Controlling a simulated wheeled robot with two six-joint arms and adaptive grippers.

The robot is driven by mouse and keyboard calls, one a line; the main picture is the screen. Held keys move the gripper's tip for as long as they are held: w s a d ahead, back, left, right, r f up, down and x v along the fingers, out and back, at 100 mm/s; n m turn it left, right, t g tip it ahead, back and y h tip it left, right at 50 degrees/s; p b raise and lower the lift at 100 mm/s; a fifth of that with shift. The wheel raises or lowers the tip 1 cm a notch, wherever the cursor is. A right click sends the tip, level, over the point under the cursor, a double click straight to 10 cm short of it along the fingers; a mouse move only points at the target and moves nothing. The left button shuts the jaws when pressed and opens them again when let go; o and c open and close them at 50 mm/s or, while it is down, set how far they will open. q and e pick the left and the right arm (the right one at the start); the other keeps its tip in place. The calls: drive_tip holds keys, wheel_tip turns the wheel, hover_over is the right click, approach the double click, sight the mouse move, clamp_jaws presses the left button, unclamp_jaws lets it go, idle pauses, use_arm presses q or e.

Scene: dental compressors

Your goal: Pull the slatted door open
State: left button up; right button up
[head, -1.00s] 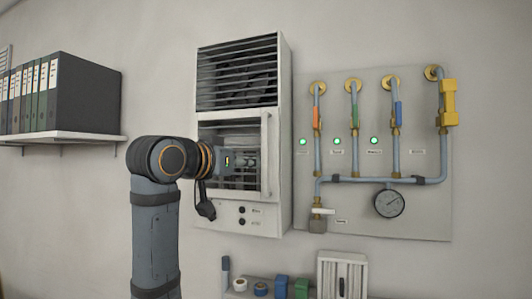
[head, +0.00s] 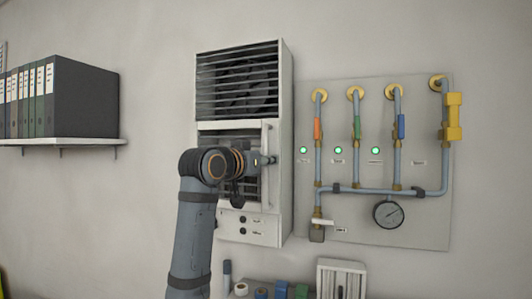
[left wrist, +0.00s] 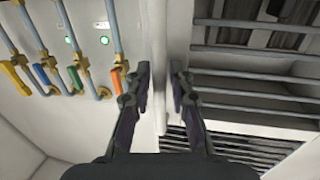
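The slatted door (head: 225,127) is the lower front panel of a white wall cabinet in the head view and looks closed. A pale vertical bar handle (head: 266,190) runs along its right edge. My left gripper (head: 269,160) is at the handle's mid-height, and its arm covers part of the door. In the left wrist view, the handle (left wrist: 158,40) passes between the two open fingers of my left gripper (left wrist: 162,88), with a gap visible on the right finger's side. Whether the left finger touches it I cannot tell. My right gripper is not in view.
A pipe panel (head: 437,215) with coloured valves and a gauge (head: 388,214) is on the wall right of the cabinet. A shelf of binders (head: 82,100) is at left. Tape rolls (head: 261,292) and a white slotted box (head: 342,280) sit below. The wall between shelf and cabinet is bare.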

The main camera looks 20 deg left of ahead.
use_arm(q)
drive_tip(key=shift+c, duration=0.4)
clamp_jaws()
